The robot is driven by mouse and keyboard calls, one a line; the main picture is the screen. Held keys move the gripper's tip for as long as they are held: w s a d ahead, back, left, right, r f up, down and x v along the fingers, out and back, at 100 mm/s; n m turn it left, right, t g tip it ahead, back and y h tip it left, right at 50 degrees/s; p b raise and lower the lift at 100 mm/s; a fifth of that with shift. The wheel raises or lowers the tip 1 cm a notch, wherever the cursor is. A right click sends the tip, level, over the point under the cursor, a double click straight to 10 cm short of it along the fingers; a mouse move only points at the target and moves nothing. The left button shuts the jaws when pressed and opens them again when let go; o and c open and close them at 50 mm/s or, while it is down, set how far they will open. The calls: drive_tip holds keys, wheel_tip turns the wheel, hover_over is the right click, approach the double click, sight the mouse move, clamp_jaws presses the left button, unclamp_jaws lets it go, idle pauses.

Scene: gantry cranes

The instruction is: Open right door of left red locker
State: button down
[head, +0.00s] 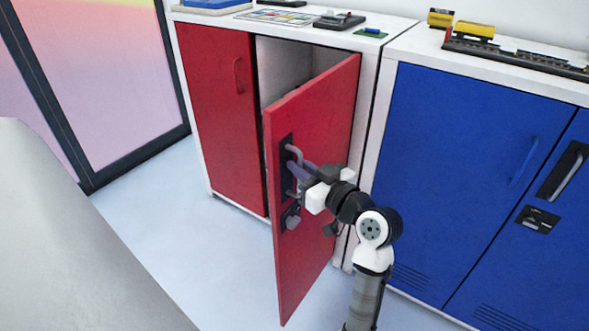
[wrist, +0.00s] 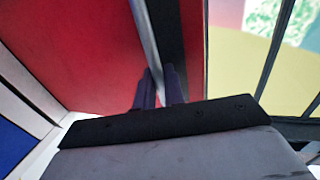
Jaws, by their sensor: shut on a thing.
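The left red locker has a white frame (head: 372,75) and two red doors. Its left door (head: 217,120) is closed. Its right door (head: 325,120) stands open, swung well out into the room, with part of the pale interior (head: 285,66) showing behind it. A metal bar handle (head: 293,152) sits on a black plate on this door, with a round lock knob (head: 291,219) below. My gripper (head: 299,170) is shut on the handle. In the wrist view the fingers (wrist: 159,88) close around the handle bar (wrist: 147,45), against the red door face (wrist: 80,50).
A blue locker (head: 455,170) stands directly to the right. Toys and a board lie on the locker tops, including a yellow train (head: 474,29). A dark-framed glass panel (head: 105,85) is at the left. The floor (head: 190,220) before the left door is clear.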

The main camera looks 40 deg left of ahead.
drive_tip(key=shift+w+d, duration=0.35)
drive_tip(key=shift+d, duration=0.45)
drive_tip(key=c, duration=1.6)
unclamp_jaws()
drive_tip(key=shift+w, duration=0.1)
drive_tip(key=shift+c, duration=0.2)
drive_tip(key=s+d+b, duration=0.2)
drive_tip(key=s+d, duration=0.1)
drive_tip(key=d, duration=1)
drive_tip(key=shift+d, duration=0.25)
drive_tip(key=shift+w+a, duration=0.1)
